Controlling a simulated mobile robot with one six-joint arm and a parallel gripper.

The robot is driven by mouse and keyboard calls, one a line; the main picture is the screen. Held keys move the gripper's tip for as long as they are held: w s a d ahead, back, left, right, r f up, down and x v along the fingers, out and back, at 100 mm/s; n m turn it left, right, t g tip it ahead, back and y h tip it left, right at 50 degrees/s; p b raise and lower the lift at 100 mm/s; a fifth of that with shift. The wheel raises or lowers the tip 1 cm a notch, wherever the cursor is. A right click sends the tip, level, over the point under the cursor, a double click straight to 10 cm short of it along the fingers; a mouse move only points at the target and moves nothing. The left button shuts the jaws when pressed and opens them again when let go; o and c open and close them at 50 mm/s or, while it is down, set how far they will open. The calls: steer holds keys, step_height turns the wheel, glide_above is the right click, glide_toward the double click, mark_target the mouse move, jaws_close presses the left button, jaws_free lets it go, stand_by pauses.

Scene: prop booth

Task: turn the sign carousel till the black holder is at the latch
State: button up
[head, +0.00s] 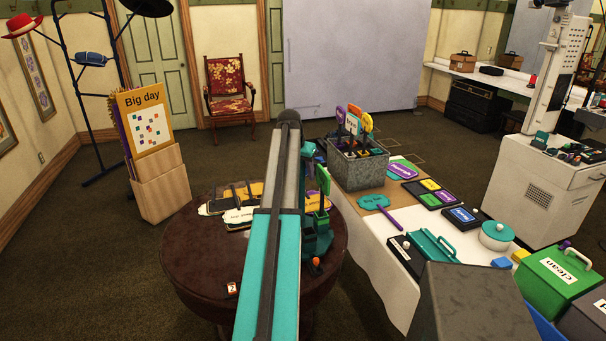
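What looks like the sign carousel (318,236) is a teal and dark stand on the right part of a round brown ottoman table. It holds an upright green sign (323,179) and shows dark upright parts. My teal and grey arm crosses in front and hides its left side. I cannot make out which holder is black or where the latch is. A small orange knob (316,262) shows at its front. My gripper is not visible; only my arm links show, rising up the middle of the view.
The round brown table (190,262) also bears flat signs (236,200) left of my arm. A "Big day" card rack (146,125) stands left.

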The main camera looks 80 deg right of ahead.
steer(key=shift+s, duration=0.15)
steer(key=shift+r, duration=0.1)
steer(key=b+v, duration=0.3)
steer(key=v, duration=1)
steer(key=shift+a+r, duration=0.15)
steer(key=shift+r, duration=0.1)
stand_by(0.4)
